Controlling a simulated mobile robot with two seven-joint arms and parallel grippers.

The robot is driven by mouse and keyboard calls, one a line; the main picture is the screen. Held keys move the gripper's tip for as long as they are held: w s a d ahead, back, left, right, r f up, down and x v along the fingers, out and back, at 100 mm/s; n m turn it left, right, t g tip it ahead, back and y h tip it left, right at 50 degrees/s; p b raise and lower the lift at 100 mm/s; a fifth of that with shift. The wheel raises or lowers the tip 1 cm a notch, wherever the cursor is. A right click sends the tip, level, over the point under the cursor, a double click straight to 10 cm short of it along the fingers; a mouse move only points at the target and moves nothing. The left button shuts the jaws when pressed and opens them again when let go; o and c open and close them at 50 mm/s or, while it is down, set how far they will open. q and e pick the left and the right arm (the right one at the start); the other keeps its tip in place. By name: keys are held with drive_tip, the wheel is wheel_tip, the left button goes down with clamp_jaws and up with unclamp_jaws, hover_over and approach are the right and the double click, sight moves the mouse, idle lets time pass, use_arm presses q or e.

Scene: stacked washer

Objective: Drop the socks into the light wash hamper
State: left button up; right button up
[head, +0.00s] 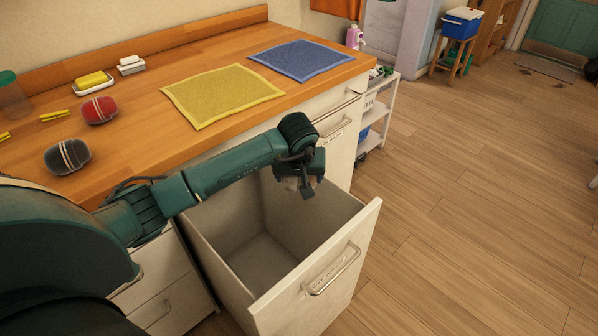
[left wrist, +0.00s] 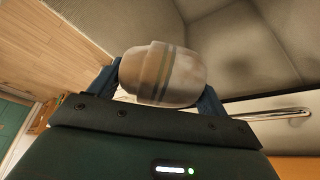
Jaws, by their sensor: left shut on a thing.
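The open hamper (head: 262,242) is a deep, pale pull-out bin with a handle and a small label on its front; I cannot read the label surely. Its visible floor is bare. My left gripper (head: 301,184) is above the hamper's opening, near its far right side. In the left wrist view it is shut on a rolled pale sock bundle (left wrist: 162,72) with grey stripes. In the head view the bundle is mostly hidden by the gripper. A dark grey rolled sock bundle (head: 67,156) and a red one (head: 99,110) lie on the wooden counter. My right gripper is out of view.
A yellow cloth (head: 222,95) and a blue cloth (head: 302,60) lie flat on the counter (head: 150,80). A soap dish (head: 95,83) and yellow clips (head: 54,116) are at the back left. A white shelf cart (head: 376,112) stands beyond. The wooden floor at right is clear.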

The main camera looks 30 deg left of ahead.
use_arm(q)
drive_tip(key=shift+r, duration=0.1)
drive_tip(key=o, duration=1)
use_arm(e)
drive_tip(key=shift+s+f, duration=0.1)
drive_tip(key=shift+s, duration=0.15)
use_arm(q)
drive_tip(key=v, duration=1.3)
drive_tip(key=shift+p, duration=0.35)
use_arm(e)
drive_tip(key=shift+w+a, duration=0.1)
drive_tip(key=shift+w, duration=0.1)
use_arm(q)
drive_tip(key=shift+r, duration=0.1)
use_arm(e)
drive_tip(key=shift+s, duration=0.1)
